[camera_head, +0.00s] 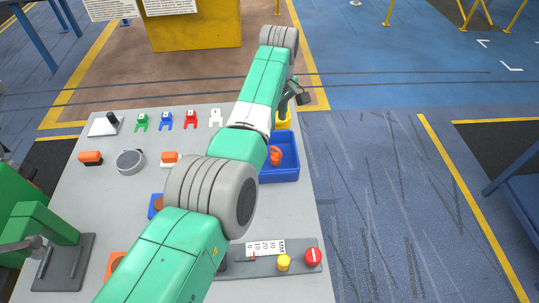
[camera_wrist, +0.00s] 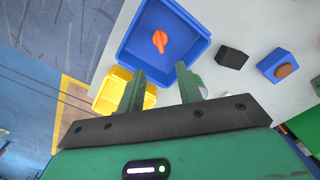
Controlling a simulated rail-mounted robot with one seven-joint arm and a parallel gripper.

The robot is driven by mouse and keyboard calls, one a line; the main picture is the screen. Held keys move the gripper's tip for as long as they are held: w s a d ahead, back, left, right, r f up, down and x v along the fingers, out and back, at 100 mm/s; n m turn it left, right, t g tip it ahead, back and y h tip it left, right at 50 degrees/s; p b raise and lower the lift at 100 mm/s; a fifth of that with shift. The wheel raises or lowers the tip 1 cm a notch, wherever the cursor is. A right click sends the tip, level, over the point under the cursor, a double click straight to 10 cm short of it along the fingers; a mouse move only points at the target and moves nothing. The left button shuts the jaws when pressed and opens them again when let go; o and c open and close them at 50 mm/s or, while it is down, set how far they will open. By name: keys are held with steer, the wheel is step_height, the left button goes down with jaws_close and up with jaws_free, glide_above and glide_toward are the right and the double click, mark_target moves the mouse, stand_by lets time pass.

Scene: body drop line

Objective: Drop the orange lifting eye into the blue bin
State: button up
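The orange lifting eye (camera_head: 275,156) lies inside the blue bin (camera_head: 297,172), apart from my gripper. In the wrist view the orange lifting eye (camera_wrist: 160,41) rests on the floor of the blue bin (camera_wrist: 196,49), clear of the walls. My gripper (camera_wrist: 161,88) is open, its two green fingers spread wide with nothing between them. The fingertips point toward the near side of the blue bin. In the head view my arm covers part of the bin, and the fingers cannot be made out clearly.
A yellow bin (camera_wrist: 112,92) stands beside the blue bin. A black block (camera_wrist: 231,57) and a blue block with a brown top (camera_wrist: 278,66) are on the grey table. Coloured clips, a round grey part (camera_head: 130,161) and a red button (camera_head: 313,257) are also on the table.

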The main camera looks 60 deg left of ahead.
steer(key=shift+r, duration=0.8)
